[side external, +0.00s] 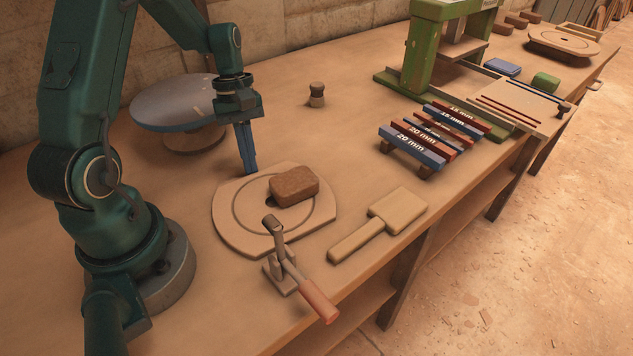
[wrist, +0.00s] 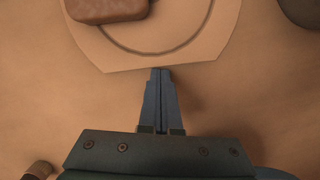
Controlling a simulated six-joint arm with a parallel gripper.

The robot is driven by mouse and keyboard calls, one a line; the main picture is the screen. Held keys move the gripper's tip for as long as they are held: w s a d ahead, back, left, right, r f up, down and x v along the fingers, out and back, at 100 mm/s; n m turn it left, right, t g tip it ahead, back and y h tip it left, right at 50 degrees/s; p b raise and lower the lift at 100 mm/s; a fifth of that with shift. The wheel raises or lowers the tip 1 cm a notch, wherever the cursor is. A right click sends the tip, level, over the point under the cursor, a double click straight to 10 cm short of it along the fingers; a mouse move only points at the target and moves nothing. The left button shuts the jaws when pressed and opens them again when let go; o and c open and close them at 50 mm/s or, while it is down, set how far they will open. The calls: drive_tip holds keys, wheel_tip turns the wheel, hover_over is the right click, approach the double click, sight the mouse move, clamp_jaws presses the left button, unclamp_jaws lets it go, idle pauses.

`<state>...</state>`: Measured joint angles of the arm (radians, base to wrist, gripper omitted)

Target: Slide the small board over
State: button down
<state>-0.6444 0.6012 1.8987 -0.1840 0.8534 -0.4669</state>
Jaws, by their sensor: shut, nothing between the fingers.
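The small board (side external: 228,222) is a pale wooden plate with rounded ends, straight sides and a circular groove, lying flat on the bench. It also shows in the wrist view (wrist: 205,50). A rough brown block (side external: 294,186) rests on it, seen as well in the wrist view (wrist: 107,8). My gripper (side external: 251,172) points down, its blue fingers together and empty, at the board's back edge. In the wrist view the fingertips (wrist: 160,70) meet the board's edge in the picture; I cannot tell whether they touch it.
A toggle clamp (side external: 285,270) with a red handle stands at the board's front, its head over the board's edge. A wooden paddle (side external: 385,220) lies to the right. A round blue-edged disc (side external: 175,100) stands behind, left. Labelled bars (side external: 412,147) and a green press (side external: 420,60) lie farther right.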

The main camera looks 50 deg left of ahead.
idle(0.3)
wheel_tip(320, 180, up, 14)
drive_tip(key=w+d+m+y, duration=0.1)
drive_tip(key=w+d+m, duration=0.1)
drive_tip(key=s+d+r+m+t+y, duration=0.1)
drive_tip(key=s+d+m+t, duration=0.5)
drive_tip(key=s+d+m, duration=0.4)
drive_tip(key=shift+d+m+y, duration=0.3)
drive_tip(key=shift+d+m, duration=0.35)
drive_tip(key=shift+m, duration=0.45)
drive_tip(key=shift+r, duration=0.1)
